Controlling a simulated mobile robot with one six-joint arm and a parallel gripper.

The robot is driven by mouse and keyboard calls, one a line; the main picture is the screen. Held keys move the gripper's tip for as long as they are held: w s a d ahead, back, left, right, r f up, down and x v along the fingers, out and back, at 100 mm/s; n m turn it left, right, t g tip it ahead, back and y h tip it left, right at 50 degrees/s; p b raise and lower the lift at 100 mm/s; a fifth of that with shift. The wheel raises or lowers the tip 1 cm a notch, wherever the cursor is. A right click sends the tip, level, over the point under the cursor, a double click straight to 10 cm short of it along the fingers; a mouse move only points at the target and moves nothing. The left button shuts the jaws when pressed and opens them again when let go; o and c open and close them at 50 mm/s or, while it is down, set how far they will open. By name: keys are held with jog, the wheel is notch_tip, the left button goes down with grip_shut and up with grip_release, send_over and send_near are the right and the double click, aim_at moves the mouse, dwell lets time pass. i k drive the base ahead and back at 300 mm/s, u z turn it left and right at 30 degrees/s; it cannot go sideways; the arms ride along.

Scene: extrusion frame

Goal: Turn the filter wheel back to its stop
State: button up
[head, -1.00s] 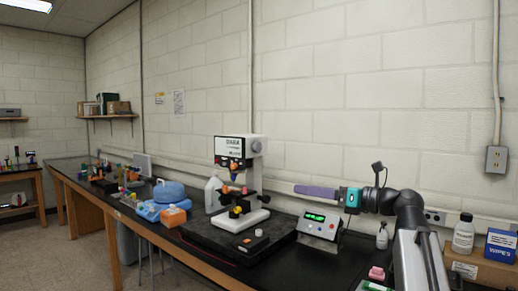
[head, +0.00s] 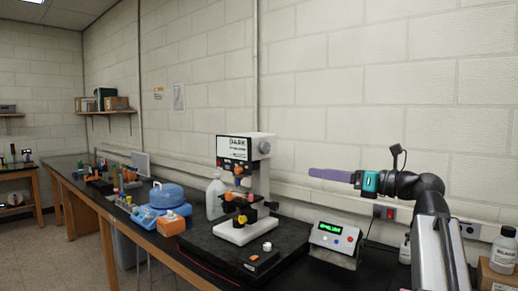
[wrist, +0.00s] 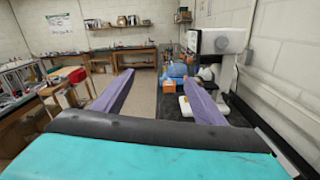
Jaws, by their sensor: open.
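A white microscope-like instrument (head: 262,175) with a "DARK" label stands on a black pad on the bench. Under its head is a dark band with small coloured marks and an orange knob (head: 238,169); I cannot tell which part is the filter wheel. In the wrist view the instrument's white head (wrist: 220,40) is at upper right, beyond the right finger. My gripper (head: 312,173) has purple fingers and a teal body. It is right of the instrument, apart from it, pointing left. In the wrist view my gripper (wrist: 158,78) is open, with nothing between its fingers.
A display box (head: 335,243) with green text stands right of the instrument. A black box with a white knob (head: 267,247) is on the pad in front. A translucent jug (head: 216,197), a blue device (head: 166,196) and an orange box (head: 171,224) are to the left. The wall is close behind.

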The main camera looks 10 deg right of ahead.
aim_at(264, 147)
jog(key=z, duration=0.05)
jog(key=i, duration=1.35)
